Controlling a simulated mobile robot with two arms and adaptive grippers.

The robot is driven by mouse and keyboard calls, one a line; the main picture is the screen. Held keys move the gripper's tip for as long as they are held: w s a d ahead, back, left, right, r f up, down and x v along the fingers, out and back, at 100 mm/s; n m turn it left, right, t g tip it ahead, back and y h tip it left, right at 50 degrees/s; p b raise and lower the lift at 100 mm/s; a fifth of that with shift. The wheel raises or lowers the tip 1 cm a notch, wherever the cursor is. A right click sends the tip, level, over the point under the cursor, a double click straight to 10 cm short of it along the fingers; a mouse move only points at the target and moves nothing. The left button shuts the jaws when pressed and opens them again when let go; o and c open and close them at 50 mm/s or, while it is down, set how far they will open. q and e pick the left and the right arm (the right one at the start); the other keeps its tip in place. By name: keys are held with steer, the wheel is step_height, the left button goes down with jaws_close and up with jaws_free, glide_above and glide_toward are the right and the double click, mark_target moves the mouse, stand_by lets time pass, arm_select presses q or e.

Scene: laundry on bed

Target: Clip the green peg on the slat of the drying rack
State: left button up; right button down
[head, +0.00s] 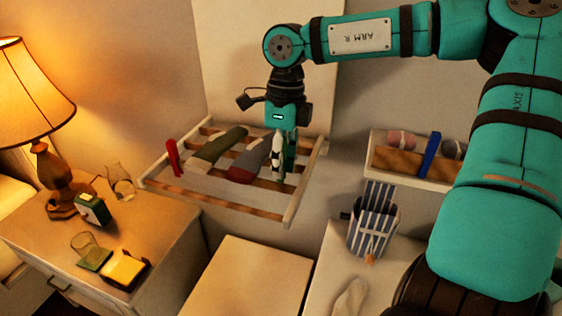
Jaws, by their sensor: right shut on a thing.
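The wooden drying rack (292,207) juts from the wall in the middle of the head view, with several slats. My right gripper (282,160) reaches down over the right part of the rack. It is shut on the green peg (290,157), which stands upright beside the pale and dark finger. The peg's lower end is close to the slats, but I cannot tell whether it touches or straddles one. The gripper hides part of the peg. My left gripper is not in view.
A red peg (173,157) stands at the rack's left side. Green-grey and grey-red socks (217,148) (246,163) lie across the slats. A wall box (405,178) with a blue peg (431,155) and rolled items is at right. Below are a striped bag (373,228) and a lamp (55,178).

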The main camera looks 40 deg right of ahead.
mark_target(281, 185)
steer(key=shift+f+b, duration=2.6)
steer(key=shift+f, duration=0.35)
steer(key=c, duration=0.9)
jaws_free()
steer(key=r, duration=0.4)
steer(key=d+r, duration=0.1)
steer(key=r, duration=0.7)
steer(key=shift+w+d, duration=0.35)
steer(key=shift+w, duration=0.05)
steer(key=shift+a+f, duration=0.1)
steer(key=shift+f, duration=0.05)
